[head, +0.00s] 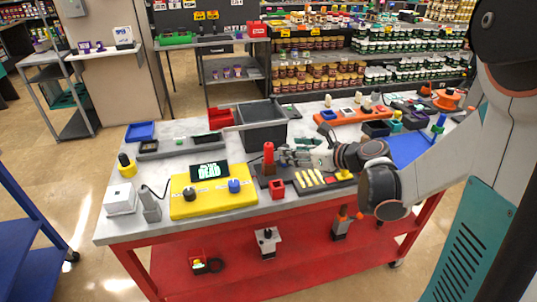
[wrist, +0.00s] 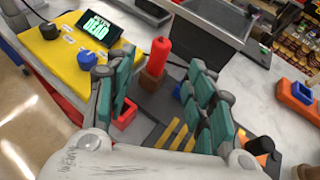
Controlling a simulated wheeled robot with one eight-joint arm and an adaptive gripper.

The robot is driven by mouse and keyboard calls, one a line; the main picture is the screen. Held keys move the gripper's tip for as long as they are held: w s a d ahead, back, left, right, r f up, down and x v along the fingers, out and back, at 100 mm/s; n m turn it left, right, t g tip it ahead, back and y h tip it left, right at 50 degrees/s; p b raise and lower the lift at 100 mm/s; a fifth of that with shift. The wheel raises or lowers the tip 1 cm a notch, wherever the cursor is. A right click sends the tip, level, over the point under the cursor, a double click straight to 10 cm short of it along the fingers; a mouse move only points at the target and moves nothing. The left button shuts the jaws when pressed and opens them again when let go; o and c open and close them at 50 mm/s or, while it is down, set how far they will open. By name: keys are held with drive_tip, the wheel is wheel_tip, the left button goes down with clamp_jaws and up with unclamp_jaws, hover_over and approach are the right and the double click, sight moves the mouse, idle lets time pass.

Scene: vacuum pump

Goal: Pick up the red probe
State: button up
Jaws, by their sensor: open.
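The red probe (head: 268,153) stands upright in a dark holder on the white-topped workbench, right of the yellow console. In the wrist view the red probe (wrist: 159,58) rises from a brown block, ahead of the gap between my fingers. My gripper (head: 287,153) is at the probe's right in the head view. In the wrist view my gripper (wrist: 160,80) has its teal-padded fingers spread wide with nothing between them. I cannot tell from these frames whether a finger touches the probe.
A yellow console (head: 212,196) with a screen and knobs is on the left. A dark grey bin (head: 262,135) stands behind the probe. A small red open box (head: 277,189) and several yellow sticks (head: 309,179) lie in front.

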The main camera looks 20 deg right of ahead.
sight(272, 146)
drive_tip(key=b+x, duration=0.3)
drive_tip(key=x, duration=0.9)
drive_tip(key=shift+w+b, duration=0.15)
drive_tip(key=shift+b, duration=0.2)
drive_tip(key=shift+d+r, duration=0.1)
drive_tip(key=shift+r, duration=0.05)
clamp_jaws()
